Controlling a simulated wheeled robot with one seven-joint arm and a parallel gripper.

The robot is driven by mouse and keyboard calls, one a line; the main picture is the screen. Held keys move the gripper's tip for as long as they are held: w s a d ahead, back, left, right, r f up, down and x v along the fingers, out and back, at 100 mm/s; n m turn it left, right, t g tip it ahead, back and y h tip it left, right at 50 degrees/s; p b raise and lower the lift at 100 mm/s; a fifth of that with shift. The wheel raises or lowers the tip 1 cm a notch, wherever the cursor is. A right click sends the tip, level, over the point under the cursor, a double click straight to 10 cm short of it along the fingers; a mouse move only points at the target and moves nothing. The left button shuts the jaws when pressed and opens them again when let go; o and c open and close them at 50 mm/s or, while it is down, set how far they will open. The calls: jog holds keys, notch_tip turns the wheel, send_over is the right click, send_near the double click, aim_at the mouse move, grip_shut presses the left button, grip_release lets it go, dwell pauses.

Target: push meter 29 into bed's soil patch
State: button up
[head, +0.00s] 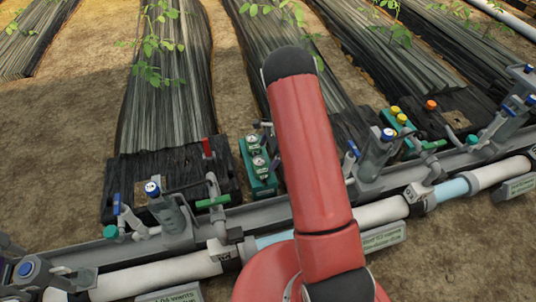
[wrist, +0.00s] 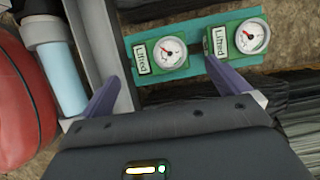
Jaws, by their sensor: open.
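Two green meters with round white dials, one (wrist: 168,52) left and one (wrist: 247,37) right, sit on a teal holder (wrist: 205,70) in the wrist view. Both carry a tag reading "Lifted". I cannot read a number 29 on either. The head view also shows them, one behind (head: 252,142) and one in front (head: 260,164). My gripper (wrist: 160,73) is open and empty, its purple fingers spread just short of the meters. In the head view my arm hides the gripper. The planted beds (head: 165,95) end in dark front boards; which soil patch is meant, I cannot tell.
A grey rail with pipes (head: 190,268) crosses the front, with blue-capped valves (head: 152,188) and a green-handled valve (head: 213,201). Yellow-capped items (head: 401,118) stand right. Bare ground lies between beds.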

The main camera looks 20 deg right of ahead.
aim_at(262, 163)
jog(key=b+x, duration=0.1)
jog(key=x, duration=0.6)
jog(key=shift+a+f, duration=0.15)
jog(key=shift+f, duration=0.2)
jog(key=c, duration=1)
jog(key=shift+r+p, duration=3.45)
jog(key=shift+r, duration=2.1)
